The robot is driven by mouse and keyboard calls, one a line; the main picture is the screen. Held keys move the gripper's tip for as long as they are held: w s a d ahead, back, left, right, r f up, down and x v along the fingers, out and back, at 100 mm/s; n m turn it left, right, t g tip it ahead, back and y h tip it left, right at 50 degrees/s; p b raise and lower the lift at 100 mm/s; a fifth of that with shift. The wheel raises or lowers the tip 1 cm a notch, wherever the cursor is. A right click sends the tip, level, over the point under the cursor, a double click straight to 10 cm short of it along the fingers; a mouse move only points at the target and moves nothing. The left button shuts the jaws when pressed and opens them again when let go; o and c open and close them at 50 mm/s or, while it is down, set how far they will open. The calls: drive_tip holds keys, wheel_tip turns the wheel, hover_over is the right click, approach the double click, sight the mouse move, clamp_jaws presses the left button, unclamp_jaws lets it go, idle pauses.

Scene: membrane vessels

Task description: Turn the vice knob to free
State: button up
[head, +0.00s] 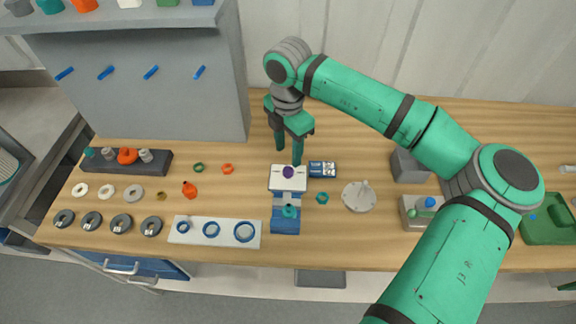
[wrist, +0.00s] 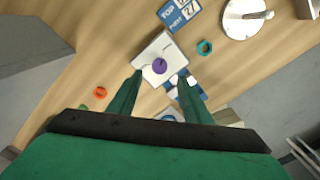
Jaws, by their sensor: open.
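A blue-and-white vice-like fixture (head: 285,221) stands near the front middle of the bench. A teal knob (head: 289,211) sits on its front part; how far it is turned I cannot tell. A white block (head: 281,184) with a purple round piece (head: 288,172) is at its back end. Both show in the wrist view, the white block (wrist: 149,52) and the purple piece (wrist: 158,66). My gripper (head: 289,150) is open and empty, pointing down above and behind the white block. In the wrist view, my fingertips (wrist: 160,79) straddle the block's near side, apparently above it.
A white strip with blue rings (head: 213,232) lies left. A grey panel (head: 150,90) stands at the back left.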

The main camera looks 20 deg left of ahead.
sight(288, 170)
wheel_tip(288, 170, down, 8)
drive_tip(key=shift+r, duration=0.15)
idle(0.3)
drive_tip(key=c, duration=1.1)
